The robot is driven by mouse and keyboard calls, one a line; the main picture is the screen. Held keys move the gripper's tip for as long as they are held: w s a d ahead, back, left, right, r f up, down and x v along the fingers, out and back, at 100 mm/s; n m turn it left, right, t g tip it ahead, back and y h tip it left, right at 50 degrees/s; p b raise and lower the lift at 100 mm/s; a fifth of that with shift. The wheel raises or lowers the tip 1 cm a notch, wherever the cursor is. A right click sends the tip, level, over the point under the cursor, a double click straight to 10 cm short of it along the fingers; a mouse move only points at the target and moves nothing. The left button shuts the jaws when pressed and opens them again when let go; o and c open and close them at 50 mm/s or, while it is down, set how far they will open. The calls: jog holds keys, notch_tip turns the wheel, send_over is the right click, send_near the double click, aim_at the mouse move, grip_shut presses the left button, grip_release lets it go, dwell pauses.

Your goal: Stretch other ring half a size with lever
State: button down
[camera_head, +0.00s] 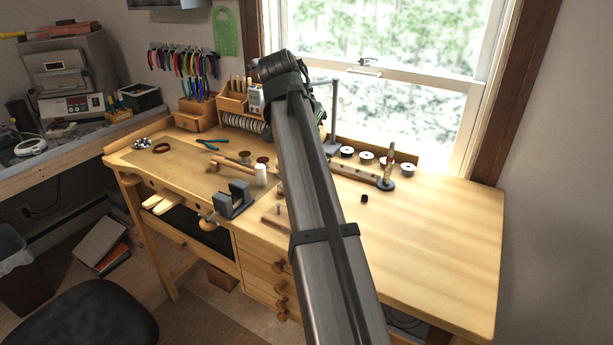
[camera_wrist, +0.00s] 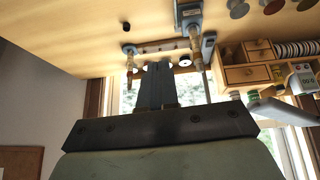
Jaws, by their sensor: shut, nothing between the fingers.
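My gripper (camera_wrist: 156,66) shows in the wrist view with its two dark fingers together and nothing between them. It appears in front of a wooden strip with holes (camera_wrist: 172,46); I cannot tell the gap. In the head view my arm hides the gripper. A grey tool with a tall upright post (camera_head: 334,112) stands by the window, partly behind my arm; it also shows in the wrist view (camera_wrist: 189,14). A tapered wooden spindle on a grey-blue base (camera_head: 388,166) stands at the strip's right end in the head view. I cannot make out any ring on either tool.
A small dark piece (camera_head: 364,198) lies on the bench (camera_head: 440,235). Several round tins (camera_head: 347,152) line the window side. A grey vise (camera_head: 236,199), a spool (camera_head: 261,175) and pliers (camera_head: 212,144) are left of my arm. The bench's right side is clear.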

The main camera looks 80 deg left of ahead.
jog(key=shift+g, duration=0.6)
jog(key=a+f, duration=0.1)
jog(key=f, duration=0.2)
jog(key=a+f, duration=0.1)
jog(key=f, duration=0.2)
jog(key=a+f, duration=0.2)
jog(key=f, duration=0.1)
jog(key=shift+w+a+f, duration=0.1)
jog(key=shift+w+f, duration=0.15)
jog(key=shift+w, duration=0.1)
jog(key=shift+s+d+f, duration=0.15)
jog(key=shift+f, duration=0.4)
jog(key=shift+s+d+f, duration=0.1)
jog(key=shift+s+f, duration=0.05)
jog(key=shift+f, duration=0.4)
jog(key=shift+s+f, duration=0.2)
jog(key=shift+f, duration=0.6)
jog(key=shift+d+f, duration=0.1)
jog(key=shift+s+d+f, duration=0.15)
jog(key=shift+s+f, duration=0.05)
jog(key=shift+f, duration=0.2)
jog(key=shift+s+d+f, duration=0.15)
jog(key=shift+f, duration=0.25)
